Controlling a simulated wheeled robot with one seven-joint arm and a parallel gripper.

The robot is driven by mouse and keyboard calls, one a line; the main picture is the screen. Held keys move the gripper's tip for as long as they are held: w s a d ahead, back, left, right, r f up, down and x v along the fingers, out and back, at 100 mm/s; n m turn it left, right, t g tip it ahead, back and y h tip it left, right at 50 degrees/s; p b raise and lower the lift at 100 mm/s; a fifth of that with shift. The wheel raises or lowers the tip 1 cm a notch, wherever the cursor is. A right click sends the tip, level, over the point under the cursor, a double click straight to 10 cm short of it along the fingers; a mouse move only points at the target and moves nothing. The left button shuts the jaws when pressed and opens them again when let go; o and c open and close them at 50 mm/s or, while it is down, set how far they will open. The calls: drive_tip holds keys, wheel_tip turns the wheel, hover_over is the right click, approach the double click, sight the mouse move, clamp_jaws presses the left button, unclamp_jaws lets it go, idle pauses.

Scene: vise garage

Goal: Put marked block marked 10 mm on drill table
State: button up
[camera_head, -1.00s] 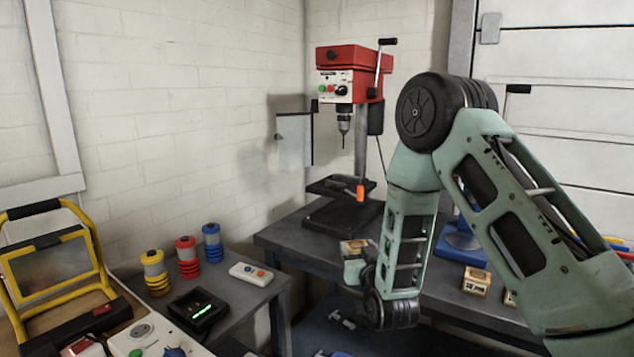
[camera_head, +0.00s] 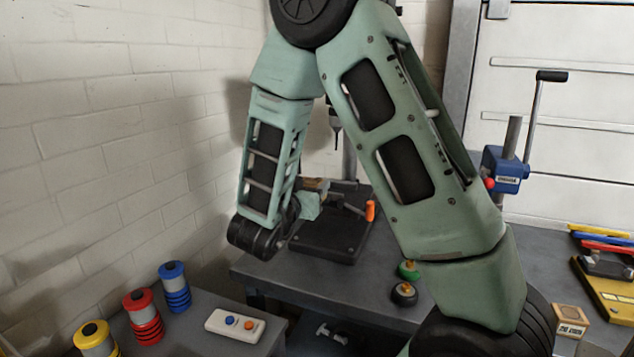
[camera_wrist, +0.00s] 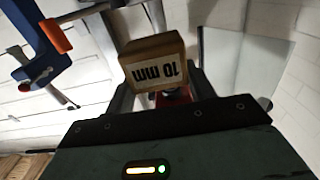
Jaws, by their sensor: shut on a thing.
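My gripper (camera_head: 314,194) is shut on the wooden block (camera_wrist: 152,48), whose white face reads 10 mm, upside down in the wrist view. The block sits between the two dark fingers, held up off any surface as far as I can see. In the head view it shows small and tan (camera_head: 315,184), at the left side of the drill press. I cannot tell whether block and table touch.
The drill's dark base (camera_head: 325,243) stands on the grey bench. An orange handle (camera_head: 370,210) sticks out at its right. A side table holds coloured spools (camera_head: 143,315).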

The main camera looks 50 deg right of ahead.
drive_tip(key=p+x, duration=0.4)
drive_tip(key=x, duration=1.2)
drive_tip(key=shift+d+r+p, duration=0.1)
drive_tip(key=shift+d+p, duration=0.1)
drive_tip(key=shift+p, duration=0.1)
drive_tip(key=f, duration=0.1)
drive_tip(key=f+p, duration=0.1)
drive_tip(key=f, duration=0.1)
drive_tip(key=shift+w+d+f, duration=0.15)
drive_tip(key=shift+d, duration=0.15)
drive_tip(key=shift+f, duration=0.15)
drive_tip(key=shift+f, duration=0.1)
drive_tip(key=shift+f+b, duration=0.35)
drive_tip(key=shift+f, duration=0.05)
drive_tip(key=shift+f, duration=0.15)
drive_tip(key=o, duration=1)
